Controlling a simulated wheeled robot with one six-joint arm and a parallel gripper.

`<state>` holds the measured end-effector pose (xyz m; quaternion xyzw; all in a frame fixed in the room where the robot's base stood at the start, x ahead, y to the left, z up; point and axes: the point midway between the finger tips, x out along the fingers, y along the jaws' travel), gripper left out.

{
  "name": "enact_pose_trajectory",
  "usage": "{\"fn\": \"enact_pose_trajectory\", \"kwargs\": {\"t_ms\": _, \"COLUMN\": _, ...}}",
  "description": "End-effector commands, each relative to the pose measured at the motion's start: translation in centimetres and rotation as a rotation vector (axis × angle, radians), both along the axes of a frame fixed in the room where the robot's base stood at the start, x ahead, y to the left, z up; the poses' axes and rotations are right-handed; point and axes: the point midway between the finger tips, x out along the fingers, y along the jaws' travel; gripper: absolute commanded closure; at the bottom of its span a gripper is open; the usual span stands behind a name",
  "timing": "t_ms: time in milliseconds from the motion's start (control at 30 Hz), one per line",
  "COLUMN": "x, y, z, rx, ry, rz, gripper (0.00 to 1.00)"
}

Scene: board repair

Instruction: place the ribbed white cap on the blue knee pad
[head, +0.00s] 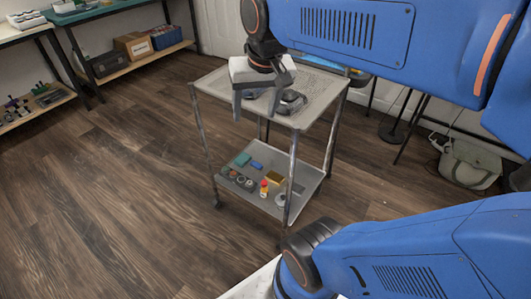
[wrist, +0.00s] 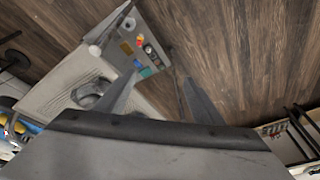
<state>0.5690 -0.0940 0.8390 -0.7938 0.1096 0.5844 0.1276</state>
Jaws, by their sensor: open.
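A small white round piece (head: 280,200) sits on the lower shelf of the cart near its front corner post; it looks like the cap, but its ribs are too small to make out. It also shows in the wrist view (wrist: 129,23). A small flat blue piece (head: 256,166) lies farther back on the same shelf, also in the wrist view (wrist: 138,64). I cannot tell whether it is the knee pad. My gripper (head: 256,114) is open and empty, fingers pointing down at the cart's top, well above the lower shelf.
The cart's top shelf (head: 215,83) carries a dark grey object (head: 291,103) close to my gripper. The lower shelf also holds a teal block (head: 242,159), a red-and-yellow piece (head: 264,187), a brown box and dark round pieces. Slim posts stand at the corners. Floor to the left is clear.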

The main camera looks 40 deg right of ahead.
Motion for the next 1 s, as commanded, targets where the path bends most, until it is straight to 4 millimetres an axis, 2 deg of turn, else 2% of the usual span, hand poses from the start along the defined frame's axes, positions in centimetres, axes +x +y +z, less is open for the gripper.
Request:
{"fn": "enact_pose_trajectory", "kwargs": {"t_ms": 33, "x": -1.6, "y": 0.5, "z": -1.1, "rx": -0.012, "ry": -0.018, "rz": 0.050, "gripper": 0.38}}
{"fn": "enact_pose_trajectory", "kwargs": {"t_ms": 100, "x": -3.3, "y": 1.1, "z": -2.6, "rx": -0.032, "ry": -0.041, "rz": 0.121, "gripper": 0.38}}
{"fn": "enact_pose_trajectory", "kwargs": {"t_ms": 200, "x": -5.3, "y": 1.7, "z": -4.7, "rx": -0.057, "ry": -0.071, "rz": 0.207, "gripper": 0.38}}
{"fn": "enact_pose_trajectory", "kwargs": {"t_ms": 333, "x": -7.1, "y": 2.2, "z": -6.7, "rx": -0.082, "ry": -0.097, "rz": 0.286, "gripper": 0.38}}
{"fn": "enact_pose_trajectory", "kwargs": {"t_ms": 500, "x": -7.9, "y": 2.4, "z": -7.7, "rx": -0.096, "ry": -0.112, "rz": 0.327, "gripper": 0.38}}
{"fn": "enact_pose_trajectory", "kwargs": {"t_ms": 1000, "x": -7.9, "y": 2.4, "z": -7.7, "rx": -0.096, "ry": -0.112, "rz": 0.328, "gripper": 0.38}}
